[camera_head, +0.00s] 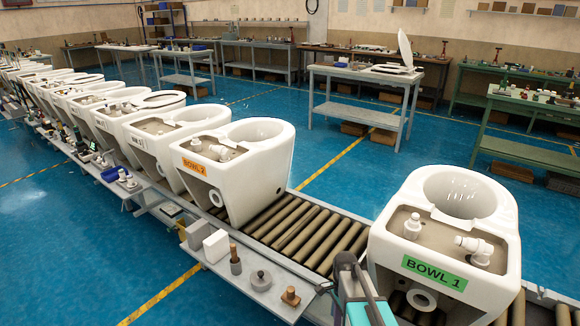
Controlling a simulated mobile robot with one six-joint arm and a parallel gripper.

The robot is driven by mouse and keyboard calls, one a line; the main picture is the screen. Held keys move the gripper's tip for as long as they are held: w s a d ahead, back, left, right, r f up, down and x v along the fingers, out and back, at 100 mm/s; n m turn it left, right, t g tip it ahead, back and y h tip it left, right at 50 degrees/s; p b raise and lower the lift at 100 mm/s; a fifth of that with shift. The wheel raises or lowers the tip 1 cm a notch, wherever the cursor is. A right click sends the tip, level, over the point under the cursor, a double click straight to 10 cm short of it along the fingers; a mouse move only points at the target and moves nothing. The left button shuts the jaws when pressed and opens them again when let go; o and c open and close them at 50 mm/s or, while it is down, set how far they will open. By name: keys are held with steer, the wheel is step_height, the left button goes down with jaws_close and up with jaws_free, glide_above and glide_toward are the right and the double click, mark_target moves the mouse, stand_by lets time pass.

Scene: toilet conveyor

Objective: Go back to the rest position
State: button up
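My gripper (352,270) shows at the bottom centre, in front of the roller conveyor and left of the bowl labelled BOWL 1 (462,235). Only its dark end and a teal part of my arm are in view, cut off by the lower edge. I cannot make out its fingertips or whether it holds anything. BOWL 1 is white with a green label and stands upright on the conveyor (310,228), with white fittings on its top. The bowl labelled BOWL 2 (245,165), with an orange label, stands further left, with a gap of bare rollers between them.
A narrow grey side shelf (235,272) along the conveyor's near side holds a white block (216,246), a wooden-handled tool (235,260), a round grey weight (261,281) and a small wooden-topped piece (291,297). More bowls line up at left. Workbenches (365,85) stand behind; blue floor between is clear.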

steer(key=s+f+n+g, duration=0.1)
steer(key=s+f+n, duration=0.7)
steer(key=s, duration=0.5)
steer(key=s+f+n, duration=0.7)
steer(key=s+f, duration=0.2)
steer(key=s, duration=0.4)
steer(key=shift+s+n+g, duration=0.35)
steer(key=shift+n+g, duration=0.05)
steer(key=shift+d, duration=0.1)
